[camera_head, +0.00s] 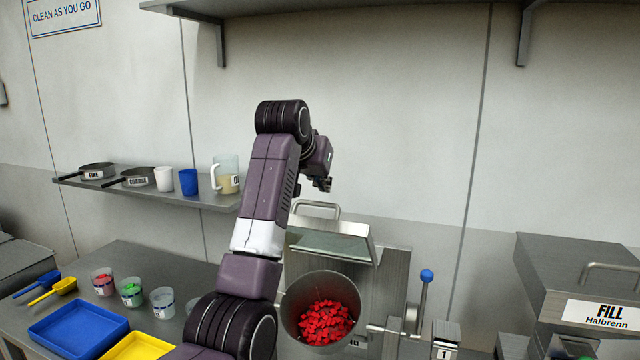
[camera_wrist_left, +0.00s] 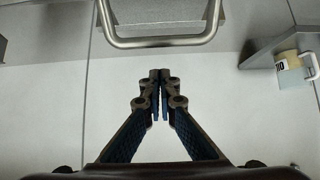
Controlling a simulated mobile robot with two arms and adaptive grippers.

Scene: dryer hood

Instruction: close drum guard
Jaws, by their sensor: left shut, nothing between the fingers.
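The drum guard (camera_head: 330,243) is a framed, glassy panel standing raised behind and above the drum mouth in the head view. Its bar handle (camera_head: 318,205) sticks up along its top edge. The metal drum (camera_head: 288,312) below faces me with its mouth uncovered and holds red pieces (camera_head: 326,322). My left gripper (camera_head: 325,187) is shut and empty, just above the handle in the head view. In the left wrist view its closed fingertips (camera_wrist_left: 160,76) point toward a bar handle (camera_wrist_left: 160,43), with a visible gap between them. My right gripper is out of view.
A blue-knobbed lever (camera_head: 427,276) stands right of the drum. A shelf (camera_head: 210,197) with pans, cups and a jug is at the left. Below it, the table holds a blue tray (camera_head: 78,325), small cups and scoops.

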